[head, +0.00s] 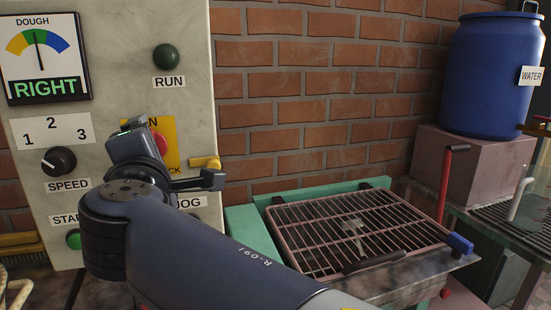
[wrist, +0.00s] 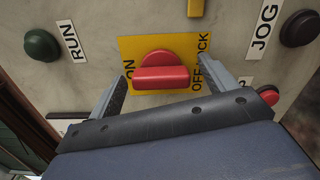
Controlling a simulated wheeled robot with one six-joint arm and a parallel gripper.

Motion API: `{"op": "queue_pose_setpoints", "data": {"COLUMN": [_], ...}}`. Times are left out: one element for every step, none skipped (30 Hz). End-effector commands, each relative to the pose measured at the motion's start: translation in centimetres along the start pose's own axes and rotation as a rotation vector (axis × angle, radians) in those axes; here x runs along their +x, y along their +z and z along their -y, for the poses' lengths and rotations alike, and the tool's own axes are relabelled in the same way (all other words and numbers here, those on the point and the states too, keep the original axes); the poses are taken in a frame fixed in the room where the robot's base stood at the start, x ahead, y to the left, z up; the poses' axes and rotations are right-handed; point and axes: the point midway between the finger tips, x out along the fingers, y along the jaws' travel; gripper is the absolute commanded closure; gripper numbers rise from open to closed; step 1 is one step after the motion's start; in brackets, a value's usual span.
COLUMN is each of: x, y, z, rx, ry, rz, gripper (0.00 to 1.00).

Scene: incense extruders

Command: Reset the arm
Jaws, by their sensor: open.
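My gripper (wrist: 157,75) is open in front of the control panel (head: 120,60). In the wrist view its two fingers stand on either side of a red rotary switch (wrist: 160,77), over the yellow plate (wrist: 133,46) marked ON and OFF/LOCK. The switch sits between them with gaps visible; I cannot tell how far the fingertips are from the panel. In the head view my arm reaches up from the lower right, and the gripper partly hides the switch (head: 160,143) and plate (head: 171,130).
A yellow lever (head: 205,163) juts out right of the plate. The speed knob (head: 59,161), green RUN lamp (head: 166,57) and dough gauge (head: 41,48) are on the panel. A wire rack (head: 358,228) and blue water barrel (head: 494,75) stand to the right.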

Motion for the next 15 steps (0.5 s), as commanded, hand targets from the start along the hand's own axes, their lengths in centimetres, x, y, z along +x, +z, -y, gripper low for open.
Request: {"op": "queue_pose_setpoints", "data": {"x": [-0.02, -0.02, -0.02, -0.03, -0.02, -0.02, -0.03, -0.03, -0.02, -0.02, -0.03, -0.03, -0.02, -0.02, -0.02], "y": [0.12, 0.12, 0.11, 0.12, 0.11, 0.11, 0.11, 0.10, 0.10, 0.09, 0.09, 0.09, 0.07, 0.07, 0.07], "z": [-0.53, -0.55, -0.54, -0.55, -0.57, -0.56, -0.57, -0.59, -0.60, -0.59, -0.60, -0.63, -0.61, -0.61, -0.65], "rx": [-0.038, -0.062, -0.094, -0.118, -0.141, -0.172, -0.196, -0.219, -0.248, -0.272, -0.294, -0.324, -0.346, -0.369, -0.397], "ry": [-0.001, -0.001, -0.001, -0.001, -0.001, -0.001, -0.001, -0.001, -0.001, -0.001, -0.002, -0.001, -0.001, -0.002, -0.001], "rz": [-0.001, -0.001, -0.001, 0.000, -0.001, 0.000, 0.000, -0.001, 0.000, 0.000, -0.001, 0.000, 0.000, -0.001, 0.000], "gripper": [0.20, 0.20, 0.20, 0.20, 0.20, 0.20, 0.20, 0.20, 0.20, 0.20, 0.20, 0.20, 0.20, 0.20, 0.20]}}
